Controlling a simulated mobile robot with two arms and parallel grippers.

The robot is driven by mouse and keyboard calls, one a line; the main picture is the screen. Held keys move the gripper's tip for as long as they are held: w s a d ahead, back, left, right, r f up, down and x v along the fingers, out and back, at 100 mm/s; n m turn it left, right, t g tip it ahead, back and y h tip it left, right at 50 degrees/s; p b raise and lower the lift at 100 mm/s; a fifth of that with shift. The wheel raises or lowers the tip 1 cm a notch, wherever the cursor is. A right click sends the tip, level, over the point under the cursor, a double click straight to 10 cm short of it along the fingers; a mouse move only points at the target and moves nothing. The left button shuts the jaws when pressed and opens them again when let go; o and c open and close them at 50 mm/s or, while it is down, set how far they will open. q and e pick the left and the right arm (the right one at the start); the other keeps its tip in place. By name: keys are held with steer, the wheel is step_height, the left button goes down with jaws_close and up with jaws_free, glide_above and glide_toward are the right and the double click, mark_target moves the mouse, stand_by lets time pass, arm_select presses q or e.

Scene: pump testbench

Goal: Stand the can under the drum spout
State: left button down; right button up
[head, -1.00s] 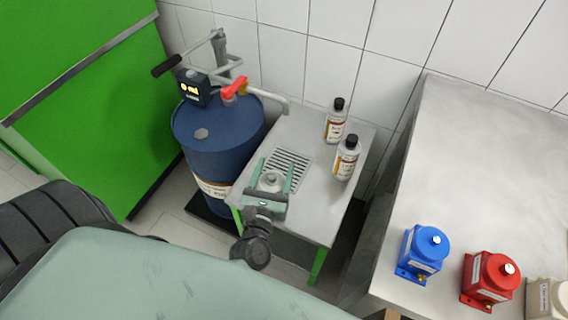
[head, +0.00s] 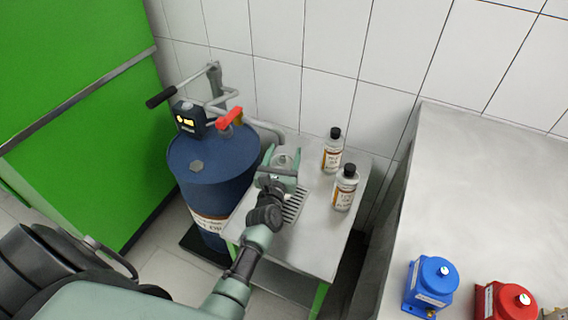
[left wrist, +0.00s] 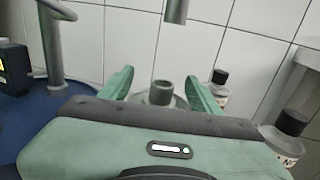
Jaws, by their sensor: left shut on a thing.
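The can (head: 286,162) is a pale grey vessel with a short neck, held between the fingers of my left gripper (head: 283,157). In the left wrist view, its open neck (left wrist: 161,92) shows between the two green fingers; its lower body is hidden. The blue drum (head: 208,162) stands left of the small table. Its grey spout (head: 270,127) bends down close to the can in the head view. In the left wrist view, the spout's end (left wrist: 177,10) hangs above and slightly right of the can's neck, with a gap between. My right gripper is not in view.
Two bottles (head: 333,152) (head: 345,188) stand on the small table (head: 320,240), right of the gripper. A slotted grate (head: 294,205) lies in the tabletop, partly covered by my arm. The right bench carries a blue unit (head: 431,285) and a red unit (head: 503,302).

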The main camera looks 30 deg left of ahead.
arm_select(q)
step_height(320, 180, down, 3)
steer(key=b, duration=0.2)
steer(key=shift+b, duration=0.3)
steer(key=shift+f, duration=0.2)
steer(key=shift+r, duration=0.1)
steer(key=shift+c, duration=1.6)
jaws_free()
steer(key=shift+f, duration=0.25)
